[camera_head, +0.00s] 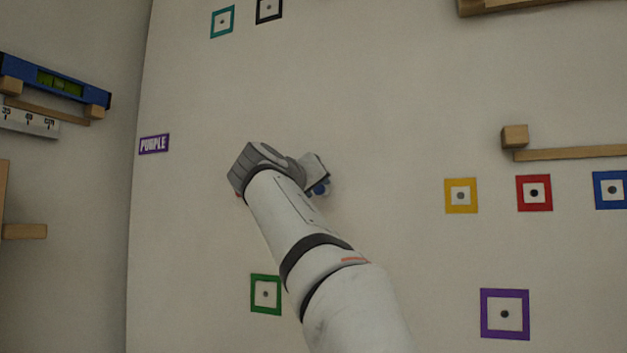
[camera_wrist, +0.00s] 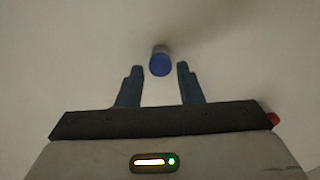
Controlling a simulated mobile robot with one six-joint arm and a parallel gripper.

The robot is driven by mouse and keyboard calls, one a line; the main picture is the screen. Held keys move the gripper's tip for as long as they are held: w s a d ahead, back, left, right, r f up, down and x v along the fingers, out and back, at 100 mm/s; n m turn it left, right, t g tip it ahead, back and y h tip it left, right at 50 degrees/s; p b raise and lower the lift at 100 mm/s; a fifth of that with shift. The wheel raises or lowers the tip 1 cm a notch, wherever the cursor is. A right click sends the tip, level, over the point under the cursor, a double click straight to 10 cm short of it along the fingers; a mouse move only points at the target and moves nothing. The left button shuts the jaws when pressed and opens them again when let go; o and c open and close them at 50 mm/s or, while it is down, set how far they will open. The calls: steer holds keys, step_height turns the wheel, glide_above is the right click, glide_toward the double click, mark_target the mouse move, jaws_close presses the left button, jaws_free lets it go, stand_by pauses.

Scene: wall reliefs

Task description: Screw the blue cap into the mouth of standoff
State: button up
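I cannot tell how far the cap is seated. My gripper (camera_wrist: 160,72) is open, with one finger on each side of the cap and a visible gap to each. In the head view my gripper (camera_head: 318,186) is close to the wall, left of centre. A small blue patch shows there, but I cannot tell whether it is the cap or a finger. My wrist hides the standoff in that view.
Square wall markers surround the arm: green (camera_head: 266,294), purple (camera_head: 505,314), yellow (camera_head: 461,195), red (camera_head: 534,192) and blue (camera_head: 611,190). A wooden ledge (camera_head: 570,153) juts out at the right. A blue level (camera_head: 55,80) rests on the left wall. Wall around my gripper is bare.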

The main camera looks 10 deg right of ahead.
steer(key=n+p, duration=0.3)
steer(key=n, duration=0.2)
steer(key=n+p, duration=0.3)
steer(key=n, duration=0.2)
steer(key=n+p, duration=0.3)
steer(key=n, duration=0.2)
steer(key=shift+w+a+f+n, duration=0.15)
steer(key=shift+a+f+n, duration=0.05)
steer(key=shift+f+n, duration=0.1)
steer(key=c, duration=0.7)
steer(key=o, duration=1)
